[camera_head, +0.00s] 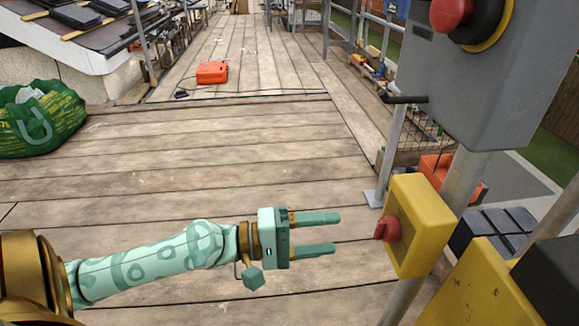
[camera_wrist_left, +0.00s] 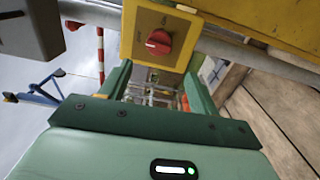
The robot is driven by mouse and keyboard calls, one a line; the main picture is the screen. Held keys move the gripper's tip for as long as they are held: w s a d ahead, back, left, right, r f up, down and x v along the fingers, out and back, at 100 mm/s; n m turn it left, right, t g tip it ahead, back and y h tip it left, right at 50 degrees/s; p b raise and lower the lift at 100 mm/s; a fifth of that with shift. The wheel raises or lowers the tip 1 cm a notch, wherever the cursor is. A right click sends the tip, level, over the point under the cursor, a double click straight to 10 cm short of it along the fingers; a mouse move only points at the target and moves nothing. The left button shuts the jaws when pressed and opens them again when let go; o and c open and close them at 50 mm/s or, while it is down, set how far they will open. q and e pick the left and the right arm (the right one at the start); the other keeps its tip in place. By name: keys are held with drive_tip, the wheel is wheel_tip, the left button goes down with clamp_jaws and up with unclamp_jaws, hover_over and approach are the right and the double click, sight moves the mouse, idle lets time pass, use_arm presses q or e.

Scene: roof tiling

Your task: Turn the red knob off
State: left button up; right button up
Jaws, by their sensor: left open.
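The red knob (camera_head: 388,229) sits on the left face of a yellow switch box (camera_head: 421,222) mounted on a scaffold pole at the right. In the left wrist view the knob (camera_wrist_left: 158,42) shows from the front on the yellow box (camera_wrist_left: 181,19), with a pale mark on it and small lettering around it that I cannot read. My left gripper (camera_head: 335,233) is open and empty, its fingers pointing right at the knob with a gap between. In the left wrist view its two fingers (camera_wrist_left: 158,80) stand below and either side of the knob. My right gripper is not in view.
A grey box with a red emergency button (camera_head: 450,13) hangs above the switch box. Yellow machinery (camera_head: 480,290) is at the lower right. A green bag (camera_head: 40,118) and an orange case (camera_head: 212,72) stand on the plank floor (camera_head: 230,150), otherwise mostly clear.

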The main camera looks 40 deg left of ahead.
use_arm(q)
drive_tip(key=p+v, duration=0.1)
drive_tip(key=v, duration=0.5)
drive_tip(key=shift+s+a+r, duration=0.2)
drive_tip(key=shift+s+a, duration=0.05)
drive_tip(key=shift+s, duration=0.05)
